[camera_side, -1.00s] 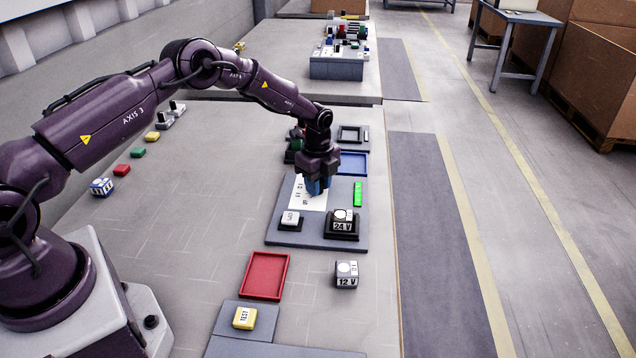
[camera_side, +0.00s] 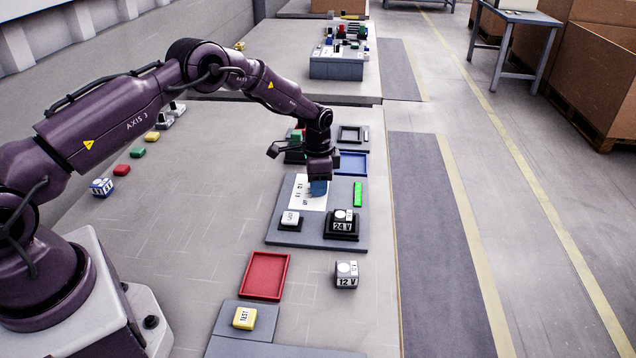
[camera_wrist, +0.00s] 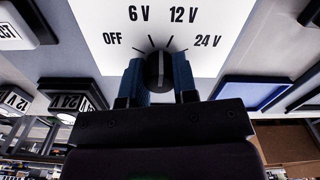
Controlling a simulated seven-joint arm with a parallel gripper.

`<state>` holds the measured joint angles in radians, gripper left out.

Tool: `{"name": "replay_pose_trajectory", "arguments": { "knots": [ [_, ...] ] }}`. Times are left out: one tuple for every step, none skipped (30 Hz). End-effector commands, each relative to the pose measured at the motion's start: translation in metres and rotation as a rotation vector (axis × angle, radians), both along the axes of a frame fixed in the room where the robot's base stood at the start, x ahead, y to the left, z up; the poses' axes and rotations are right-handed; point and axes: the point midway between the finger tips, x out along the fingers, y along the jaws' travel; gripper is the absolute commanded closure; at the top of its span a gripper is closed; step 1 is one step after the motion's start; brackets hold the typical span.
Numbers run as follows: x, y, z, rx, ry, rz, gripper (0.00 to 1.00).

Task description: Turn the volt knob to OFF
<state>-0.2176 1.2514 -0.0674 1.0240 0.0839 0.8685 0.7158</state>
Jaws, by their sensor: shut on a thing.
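The volt knob (camera_wrist: 160,72) is black and sits on a white dial plate (camera_wrist: 95,28) marked OFF, 6 V, 12 V and 24 V. Its visible ridge points roughly straight up in the wrist view, between the 6 V and 12 V marks; its exact setting is hard to tell. My gripper (camera_wrist: 159,78) has blue fingers on both sides of the knob and is shut on it. In the side view my gripper (camera_side: 318,188) is low over the right part of the white plate (camera_side: 305,197) and hides the knob.
On the grey panel (camera_side: 275,240) are a white button (camera_side: 290,219), a 24 V block (camera_side: 342,223) and a green bar (camera_side: 358,194). A blue tray (camera_side: 353,162) lies behind; a red tray (camera_side: 264,276) and 12 V block (camera_side: 346,274) lie in front.

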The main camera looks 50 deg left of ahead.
Motion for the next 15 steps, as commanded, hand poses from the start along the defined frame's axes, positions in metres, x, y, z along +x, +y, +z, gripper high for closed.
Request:
{"name": "replay_pose_trajectory", "arguments": {
  "knots": [
    [0.0003, -0.0005, 0.0011, 0.001, 0.001, 0.042, 0.97],
    [0.0003, -0.0007, 0.0011, 0.0, 0.0, 0.071, 0.97],
    [0.0004, -0.0007, 0.0012, -0.001, 0.001, 0.109, 0.97],
    [0.0003, -0.0006, 0.0012, -0.001, 0.001, 0.138, 0.97],
    [0.0002, -0.0004, 0.0012, 0.0, 0.0, 0.167, 0.97],
    [0.0003, -0.0002, 0.0012, 0.001, 0.001, 0.204, 0.97],
    [0.0003, -0.0002, 0.0012, 0.0, 0.0, 0.233, 0.97],
    [0.0003, -0.0004, 0.0012, -0.001, 0.001, 0.262, 0.97],
    [0.0004, -0.0005, 0.0012, -0.001, 0.001, 0.3, 0.97],
    [0.0003, -0.0004, 0.0012, 0.0, 0.0, 0.328, 0.97],
    [0.0004, -0.0004, 0.0013, 0.001, 0.001, 0.355, 0.97],
    [0.0004, -0.0004, 0.0013, 0.001, 0.001, 0.394, 0.97],
    [0.0004, -0.0005, 0.0013, 0.0, 0.0, 0.422, 0.97],
    [0.0004, -0.0006, 0.0013, -0.001, 0.001, 0.451, 0.97],
    [0.0004, -0.0005, 0.0013, 0.0, 0.0, 0.488, 0.97]
  ]
}}
